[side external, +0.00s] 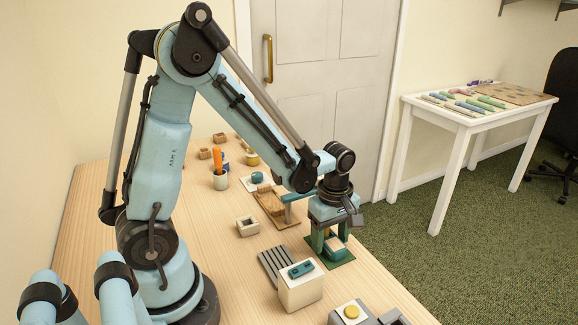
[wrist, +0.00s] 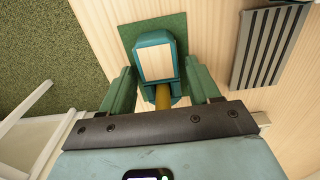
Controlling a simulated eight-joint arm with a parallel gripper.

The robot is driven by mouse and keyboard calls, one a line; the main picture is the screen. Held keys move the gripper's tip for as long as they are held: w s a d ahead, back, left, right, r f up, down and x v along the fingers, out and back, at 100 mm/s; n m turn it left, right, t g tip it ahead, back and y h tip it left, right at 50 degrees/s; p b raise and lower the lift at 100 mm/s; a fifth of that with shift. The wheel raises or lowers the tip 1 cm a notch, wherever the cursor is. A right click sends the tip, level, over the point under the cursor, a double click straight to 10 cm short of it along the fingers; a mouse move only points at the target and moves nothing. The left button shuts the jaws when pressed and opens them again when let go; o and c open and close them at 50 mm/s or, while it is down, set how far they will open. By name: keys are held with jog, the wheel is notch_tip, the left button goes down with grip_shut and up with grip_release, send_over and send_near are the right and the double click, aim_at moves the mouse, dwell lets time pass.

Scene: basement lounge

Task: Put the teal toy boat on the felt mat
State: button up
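The teal toy boat (wrist: 157,58), with a pale wood-coloured top and a yellow cylinder near one end, is over the dark green felt mat (wrist: 175,22) in the wrist view and appears to rest on it. In the side view the boat (side external: 336,243) shows partly between my fingers, above the mat (side external: 343,261). My gripper (wrist: 162,82) points down with its two green fingers on either side of the boat. Gaps show between the fingers and the boat in the wrist view. My gripper (side external: 330,238) partly hides the boat in the side view.
A grey slatted rack (side external: 277,267) and a white block (side external: 300,290) with a teal piece on top stand nearby. A wooden tray (side external: 270,207), a small open box (side external: 247,226) and a cup (side external: 220,181) stand farther back. The table's right edge is close to the mat.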

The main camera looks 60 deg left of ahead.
aim_at(330, 239)
jog(key=shift+o, duration=0.2)
jog(key=shift+r, duration=0.1)
notch_tip(330, 239, up, 12)
jog(key=s+m+t, duration=0.1)
jog(key=m+t, duration=0.1)
jog(key=m, duration=0.4)
jog(key=s+d+m+t, duration=0.1)
jog(key=s+m+t, duration=0.1)
jog(key=m, duration=0.4)
jog(key=s+d+r+m+t, duration=0.1)
jog(key=s+m+t, duration=0.1)
jog(key=m, duration=0.4)
jog(key=shift+d+t, duration=0.1)
jog(key=shift+t, duration=0.5)
dwell(0.5)
